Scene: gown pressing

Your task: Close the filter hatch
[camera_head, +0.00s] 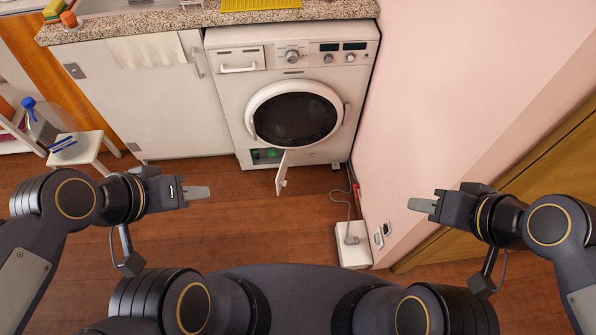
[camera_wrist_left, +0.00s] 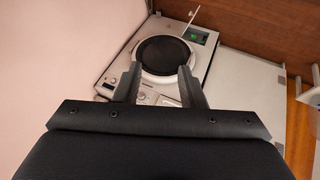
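The filter hatch (camera_head: 282,172) is a small white door at the bottom of the white washing machine (camera_head: 225,103). It stands open, swung outward, and bares a dark recess with a green part (camera_head: 265,154) to its left. In the left wrist view the open hatch (camera_wrist_left: 192,15) shows at the top, by the green part. My left gripper (camera_head: 197,192) is left of the hatch, apart from it. Its two fingers are spread and empty in the left wrist view (camera_wrist_left: 160,85). My right gripper (camera_head: 422,205) is well to the right of the hatch, near the pink wall; its finger gap is not clear.
A white box with a cable (camera_head: 354,257) sits on the floor right of the hatch. The wooden floor (camera_head: 240,225) before the machine is clear. The pink wall (camera_head: 440,100) bounds the right.

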